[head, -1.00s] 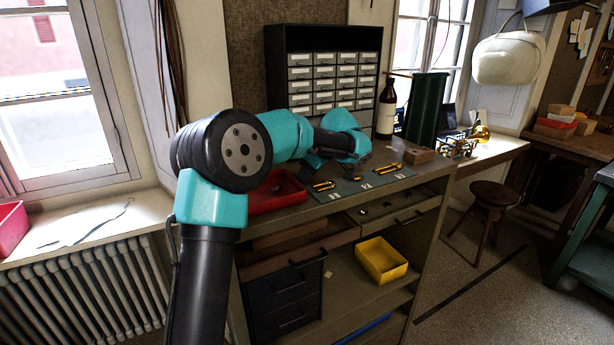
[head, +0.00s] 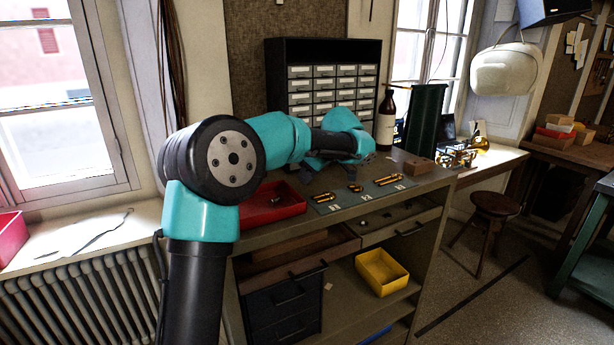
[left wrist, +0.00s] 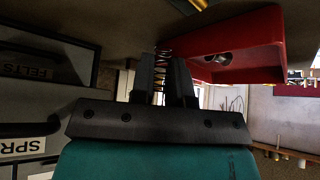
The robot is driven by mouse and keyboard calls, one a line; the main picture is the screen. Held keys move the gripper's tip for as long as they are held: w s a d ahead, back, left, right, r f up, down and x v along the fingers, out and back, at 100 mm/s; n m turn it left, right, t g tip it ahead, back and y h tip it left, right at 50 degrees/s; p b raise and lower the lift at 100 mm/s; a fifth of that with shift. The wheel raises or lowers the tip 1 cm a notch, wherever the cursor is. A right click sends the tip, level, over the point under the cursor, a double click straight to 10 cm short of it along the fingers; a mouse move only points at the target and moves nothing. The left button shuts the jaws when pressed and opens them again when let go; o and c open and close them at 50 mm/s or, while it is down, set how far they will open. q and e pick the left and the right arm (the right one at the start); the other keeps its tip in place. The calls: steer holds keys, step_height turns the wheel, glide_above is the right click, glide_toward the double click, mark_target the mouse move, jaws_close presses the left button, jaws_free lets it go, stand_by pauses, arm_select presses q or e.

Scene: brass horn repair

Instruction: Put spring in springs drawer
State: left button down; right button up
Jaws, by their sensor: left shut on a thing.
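My left gripper (left wrist: 165,85) is shut on a small coil spring (left wrist: 158,70), which shows between its fingers in the left wrist view. In the head view this gripper (head: 312,172) is over the back of the bench top, behind the mat and in front of the drawer cabinet; the spring cannot be made out there. The cabinet (head: 272,75) has rows of small light-fronted drawers. The left wrist view shows a front labelled FELTS (left wrist: 38,72) and a partly cut-off label reading SPR (left wrist: 22,147), the springs drawer. My right gripper is not in view.
A red tray (head: 290,208) with a small metal part is left of the grey mat (head: 335,205) with brass parts. Two pulled-out drawers and a yellow bin (head: 382,272) are below the bench top.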

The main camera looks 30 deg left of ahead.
arm_select(q)
steer(key=s+d+r, duration=0.1)
steer(key=s+d, duration=0.7)
steer(key=s, duration=0.3)
steer(key=shift+s, duration=0.35)
steer(key=shift+a+r, duration=0.1)
steer(key=shift+r, duration=0.05)
